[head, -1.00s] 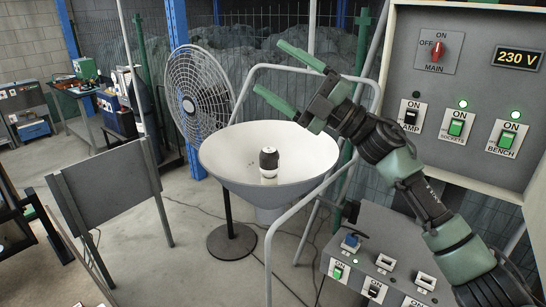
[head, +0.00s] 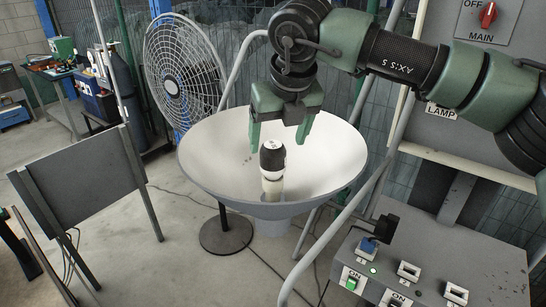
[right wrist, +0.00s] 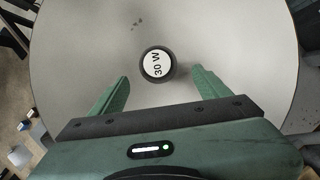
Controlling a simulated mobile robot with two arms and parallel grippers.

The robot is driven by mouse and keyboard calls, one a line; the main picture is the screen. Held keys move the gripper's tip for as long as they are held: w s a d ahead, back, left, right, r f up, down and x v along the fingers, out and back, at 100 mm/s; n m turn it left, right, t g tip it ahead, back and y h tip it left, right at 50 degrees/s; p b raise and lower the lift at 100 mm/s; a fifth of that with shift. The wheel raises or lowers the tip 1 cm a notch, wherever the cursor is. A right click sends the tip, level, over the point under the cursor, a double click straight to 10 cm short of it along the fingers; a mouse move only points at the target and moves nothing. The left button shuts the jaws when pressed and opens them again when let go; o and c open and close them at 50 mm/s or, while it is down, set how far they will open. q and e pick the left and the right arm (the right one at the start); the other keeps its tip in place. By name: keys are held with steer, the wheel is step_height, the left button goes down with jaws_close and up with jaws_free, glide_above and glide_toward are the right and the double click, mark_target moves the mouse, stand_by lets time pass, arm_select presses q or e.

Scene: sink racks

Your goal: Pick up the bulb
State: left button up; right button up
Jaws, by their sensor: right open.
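The bulb (head: 273,157), dark with a white top, stands upright on a pale socket (head: 272,185) in the middle of a wide white bowl (head: 330,175). In the right wrist view the bulb (right wrist: 157,64) is seen end-on, its round white cap reading "30 W". My right gripper (head: 279,146) is open and points down over the bowl, its fingers apart on either side of the bulb's top in the picture. In the right wrist view the bulb lies just beyond the fingertips, between their lines, and nothing is gripped. My left gripper is not in view.
A caged fan (head: 185,75) stands behind the bowl at left. A bent metal tube frame (head: 345,212) runs close to the bowl's right side. A grey switch box (head: 440,262) is at lower right, a grey panel (head: 88,185) at left.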

mark_target(274, 145)
steer(key=w+f+p, duration=0.1)
steer(key=f, duration=0.1)
steer(key=w+a+f+p, duration=0.1)
steer(key=w+f+p, duration=0.1)
steer(key=shift+a+f, duration=0.1)
steer(key=shift+f, duration=0.3)
steer(key=shift+s, duration=0.15)
steer(key=shift+c, duration=0.7)
steer(key=c, duration=1.4)
steer(key=shift+r, duration=0.1)
